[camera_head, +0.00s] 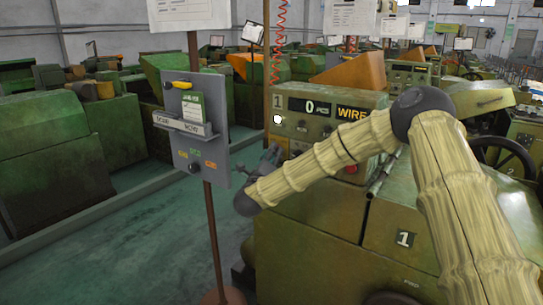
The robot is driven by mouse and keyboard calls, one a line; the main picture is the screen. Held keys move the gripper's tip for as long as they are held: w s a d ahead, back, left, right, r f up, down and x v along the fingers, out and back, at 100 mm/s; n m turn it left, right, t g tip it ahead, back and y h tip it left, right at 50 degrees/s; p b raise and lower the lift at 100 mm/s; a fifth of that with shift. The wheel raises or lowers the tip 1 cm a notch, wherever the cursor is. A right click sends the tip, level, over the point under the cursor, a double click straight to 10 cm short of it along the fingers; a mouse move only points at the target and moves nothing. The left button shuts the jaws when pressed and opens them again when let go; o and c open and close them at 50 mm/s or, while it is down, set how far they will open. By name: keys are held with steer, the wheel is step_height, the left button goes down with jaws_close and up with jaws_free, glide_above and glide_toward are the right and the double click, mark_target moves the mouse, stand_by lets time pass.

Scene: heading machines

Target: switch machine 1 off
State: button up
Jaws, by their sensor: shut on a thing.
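Machine 1 (309,197) is a worn green machine at centre right, marked with a "1" plate. Its control panel (318,126) faces me, with a display reading 0 PCS, a lit "WIRE" sign, a white lamp (277,119) and small knobs. A red button (351,168) sits low on the panel, partly behind my arm. My gripper (272,155) is at the panel's lower left, with its dark jaws shut. What they hold is hidden; it looks like a small control on the panel, but I cannot tell which.
A grey board (191,120) on a brown post stands just left of my gripper, holding a green card and a yellow object. A black handwheel (512,160) is at the right. Green machines line the left and back. Open floor (125,240) lies at lower left.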

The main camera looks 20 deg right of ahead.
steer(key=n+g+y+p, duration=0.1)
steer(key=n+p, duration=0.2)
steer(key=n, duration=0.2)
steer(key=n+g+y+p, duration=0.1)
steer(key=n+g+p, duration=0.1)
steer(key=n+p, duration=0.2)
steer(key=r+n+g+y+p, duration=0.1)
steer(key=n+g+p, duration=0.1)
steer(key=n+p, duration=0.2)
steer(key=shift+r+n, duration=0.1)
steer(key=shift+n, duration=1.5)
steer(key=o, duration=1)
steer(key=v, duration=1.2)
steer(key=shift+d+r, duration=0.1)
steer(key=shift+r, duration=0.05)
